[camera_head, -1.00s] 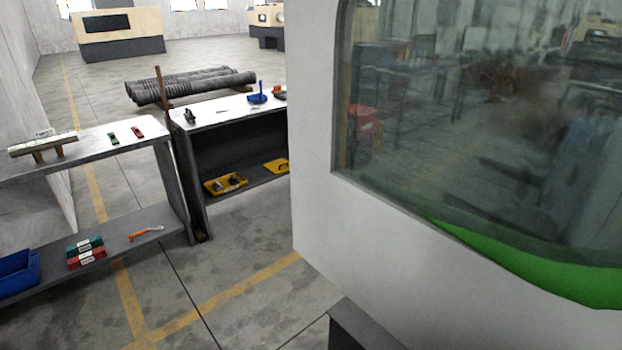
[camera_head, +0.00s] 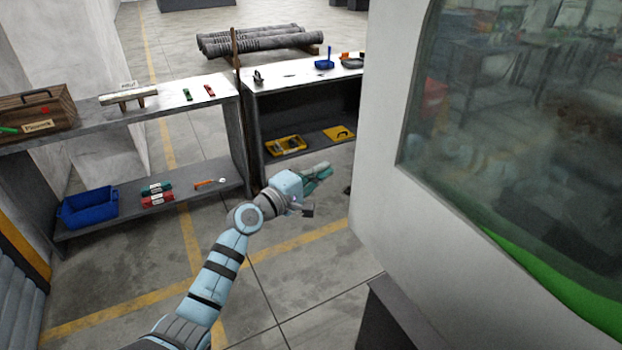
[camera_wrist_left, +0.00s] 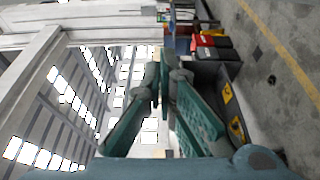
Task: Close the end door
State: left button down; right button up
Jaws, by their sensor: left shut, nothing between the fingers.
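A large white panel (camera_head: 385,130) with a rounded window (camera_head: 520,130) fills the right side of the head view. It looks like the end door, but its hinge and handle are out of view. My left gripper (camera_head: 325,170) is just left of the panel's left edge, and a gap of floor shows between them. Its teal fingers are shut and empty; they also show in the wrist view (camera_wrist_left: 164,62). My right gripper is not in view.
A grey shelf (camera_head: 110,118) on the left holds a wooden toolbox (camera_head: 38,112) and a blue bin (camera_head: 88,207). A second shelf (camera_head: 300,90) stands behind the gripper, with yellow trays (camera_head: 287,145). A dark block (camera_head: 395,325) sits below the panel. Floor between is clear.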

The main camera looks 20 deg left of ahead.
pick_arm(q)
jog(key=d+p, duration=0.1)
jog(key=d, duration=0.1)
jog(key=w+d+p, duration=0.1)
jog(key=d, duration=0.1)
jog(key=shift+w+d, duration=0.1)
jog(key=shift+d, duration=0.2)
jog(key=shift+w+f, duration=0.1)
jog(key=shift+w, duration=0.05)
jog(key=shift+f, duration=0.1)
